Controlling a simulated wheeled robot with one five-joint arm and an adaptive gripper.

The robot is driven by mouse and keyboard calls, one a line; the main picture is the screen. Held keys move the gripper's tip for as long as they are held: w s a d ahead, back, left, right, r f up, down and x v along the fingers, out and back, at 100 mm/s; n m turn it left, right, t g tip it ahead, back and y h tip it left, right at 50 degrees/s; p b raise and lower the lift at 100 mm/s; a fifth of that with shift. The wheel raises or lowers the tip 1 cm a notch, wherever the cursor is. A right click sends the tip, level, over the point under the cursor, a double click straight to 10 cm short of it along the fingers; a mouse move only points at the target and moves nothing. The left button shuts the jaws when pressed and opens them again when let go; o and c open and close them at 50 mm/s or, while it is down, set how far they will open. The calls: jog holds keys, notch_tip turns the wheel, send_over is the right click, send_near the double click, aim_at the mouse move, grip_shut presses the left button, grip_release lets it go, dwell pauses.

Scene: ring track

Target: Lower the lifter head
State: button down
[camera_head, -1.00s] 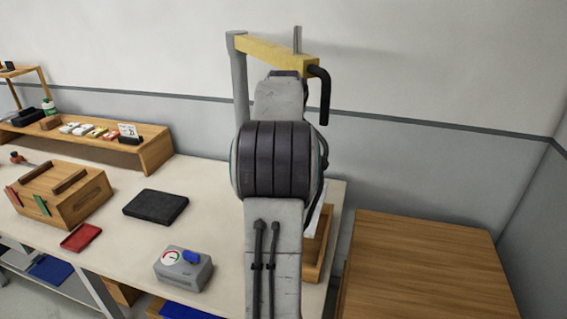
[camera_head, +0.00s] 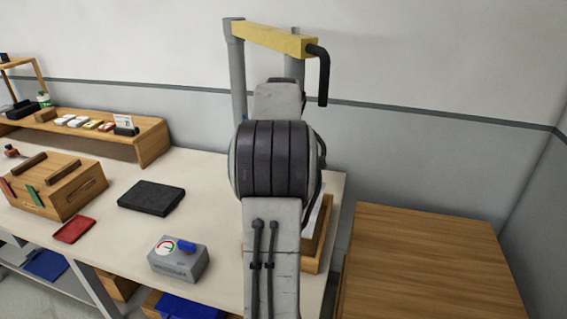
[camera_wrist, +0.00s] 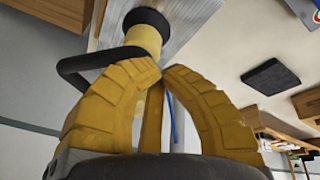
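The lifter shows in the head view as a yellow beam (camera_head: 270,38) on a grey post (camera_head: 238,85), with a black bent handle (camera_head: 323,80) at its right end. The handle hangs downward. My gripper (camera_wrist: 163,68) shows in the wrist view as two curved yellow fingers with their tips nearly together. A black bent bar (camera_wrist: 75,68), which looks like the handle, runs close behind the left finger. A yellow round part with a black cap (camera_wrist: 143,35) lies beyond the tips. Whether anything is between the fingertips is hidden. In the head view my arm hides the gripper.
The workbench (camera_head: 215,170) carries a grey gauge box (camera_head: 178,262), a black pad (camera_head: 151,198), a red tray (camera_head: 74,230) and a wooden box (camera_head: 85,197). A wooden shelf (camera_head: 155,142) stands behind. A wooden cabinet (camera_head: 425,250) stands at right.

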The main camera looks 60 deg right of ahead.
notch_tip(320, 180, down, 10)
jog(key=b, duration=0.5)
jog(key=shift+f+b, duration=0.15)
jog(key=shift+b, duration=0.25)
jog(key=shift+r, duration=0.2)
